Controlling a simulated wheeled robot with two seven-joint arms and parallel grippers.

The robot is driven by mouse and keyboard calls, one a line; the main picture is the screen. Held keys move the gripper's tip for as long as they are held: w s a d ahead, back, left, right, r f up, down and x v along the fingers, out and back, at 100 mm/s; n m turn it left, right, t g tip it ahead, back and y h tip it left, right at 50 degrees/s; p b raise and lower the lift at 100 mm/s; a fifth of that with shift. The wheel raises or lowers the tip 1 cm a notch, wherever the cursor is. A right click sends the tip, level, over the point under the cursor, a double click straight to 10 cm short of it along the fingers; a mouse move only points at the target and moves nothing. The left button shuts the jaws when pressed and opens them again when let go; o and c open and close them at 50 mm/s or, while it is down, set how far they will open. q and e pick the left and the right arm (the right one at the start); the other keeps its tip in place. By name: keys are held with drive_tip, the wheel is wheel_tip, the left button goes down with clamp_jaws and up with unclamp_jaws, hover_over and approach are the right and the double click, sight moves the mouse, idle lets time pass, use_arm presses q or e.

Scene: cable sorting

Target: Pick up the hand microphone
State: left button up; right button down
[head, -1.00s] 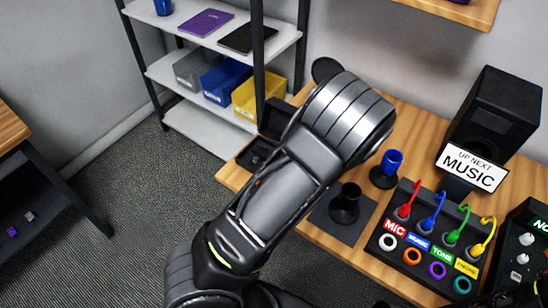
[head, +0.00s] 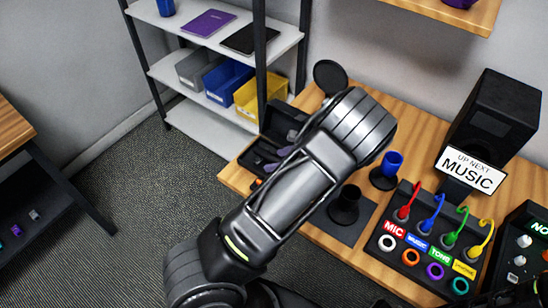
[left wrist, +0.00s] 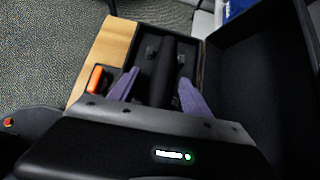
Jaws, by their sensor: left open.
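The hand microphone (left wrist: 164,72) appears as a dark, long cylinder lying in an open black case (left wrist: 201,60) in the left wrist view. Its ends are hard to make out against the dark lining. My left gripper (left wrist: 158,78) is open, with one purple finger on each side of the dark cylinder. I cannot tell whether the fingers touch it. In the head view my left gripper (head: 278,160) is over the case, whose raised lid (head: 285,120) stands at the back; the microphone is not clear there.
An orange piece (left wrist: 95,79) lies left of the case. On the wooden table (head: 425,130) stand a round black disc (head: 330,76), a black holder (head: 345,203), a blue cup-shaped holder (head: 388,167), a coloured cable panel (head: 412,245) and a speaker (head: 497,115). A shelf (head: 215,90) stands behind.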

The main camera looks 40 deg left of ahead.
use_arm(q)
drive_tip(key=shift+a+f, duration=0.1)
drive_tip(key=shift+c, duration=0.3)
clamp_jaws()
idle(0.7)
